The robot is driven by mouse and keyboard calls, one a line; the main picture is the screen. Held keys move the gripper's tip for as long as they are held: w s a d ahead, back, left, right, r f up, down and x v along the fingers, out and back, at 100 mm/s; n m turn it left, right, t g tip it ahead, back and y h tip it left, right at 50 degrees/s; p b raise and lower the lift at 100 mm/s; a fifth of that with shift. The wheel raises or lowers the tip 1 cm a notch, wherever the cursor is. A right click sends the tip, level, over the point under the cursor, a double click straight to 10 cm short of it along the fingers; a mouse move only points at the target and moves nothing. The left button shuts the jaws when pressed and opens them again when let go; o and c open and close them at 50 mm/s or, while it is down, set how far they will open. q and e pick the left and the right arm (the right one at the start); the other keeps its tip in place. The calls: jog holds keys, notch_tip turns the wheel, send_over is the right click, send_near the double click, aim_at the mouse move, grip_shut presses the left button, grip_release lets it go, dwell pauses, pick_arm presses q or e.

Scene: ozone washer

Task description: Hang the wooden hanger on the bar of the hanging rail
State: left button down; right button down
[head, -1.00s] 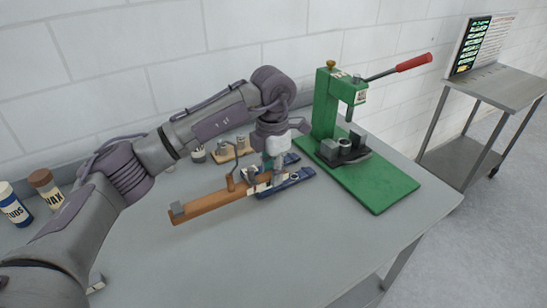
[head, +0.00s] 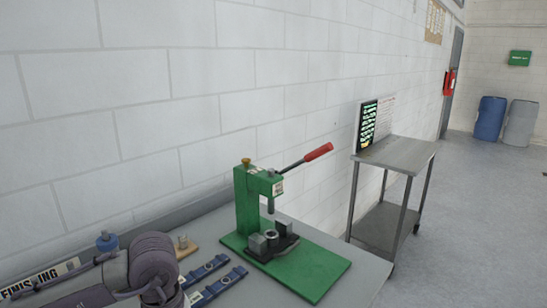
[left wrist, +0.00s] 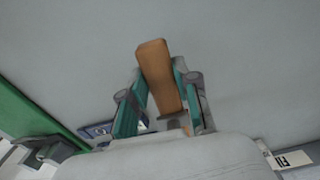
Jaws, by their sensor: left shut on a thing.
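The wooden hanger (left wrist: 155,70) shows in the left wrist view as a plain brown bar, seen nearly end-on. My left gripper (left wrist: 161,88) is shut on it, with a teal finger on each side. The hanger's hook and far end are hidden in this view. My right gripper is not in view.
A green press (head: 247,207) with a red-handled lever stands on the bench.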

pick_arm(q)
jog(key=s+m, duration=0.4)
jog(key=s+f+m, duration=0.1)
jog(key=s+m, duration=0.1)
jog(key=m, duration=0.1)
jog(key=shift+s+a, duration=0.1)
jog(key=shift+a, duration=0.3)
jog(key=shift+s+f+m, duration=0.15)
jog(key=shift+s+m, duration=0.45)
jog(key=shift+m, duration=0.2)
